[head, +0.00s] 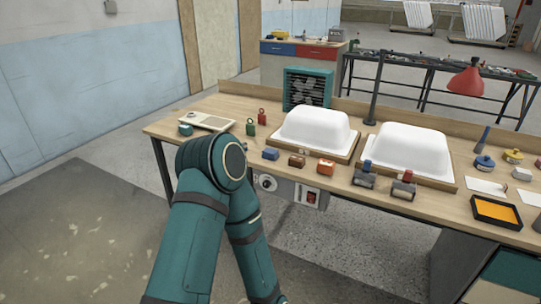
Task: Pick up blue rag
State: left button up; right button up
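No blue rag can be made out for certain. A small blue block-like item (270,154) lies on the workbench (230,106) in front of the left tub shell, left of a brown item (297,160) and an orange one (326,166). It is too small to tell whether it is cloth. One of my teal arms is folded up in front of the bench's left part, its elbow close to the front edge. Neither gripper is in view.
Two white tub shells (312,126) (411,147) sit on wooden boards. Grey blocks (365,180) (403,188), a black tray with orange inside (496,210) and a red lamp (466,82) stand right. A teal fan box (307,88) stands behind. The left floor is clear.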

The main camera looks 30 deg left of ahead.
aim_at(269, 154)
jog(key=i+j+z, duration=0.3)
jog(key=j, duration=0.7)
jog(key=i+j+z, duration=0.15)
jog(key=j+z, duration=0.15)
jog(key=j, duration=0.7)
jog(key=j+z, duration=0.3)
jog(key=j, duration=0.75)
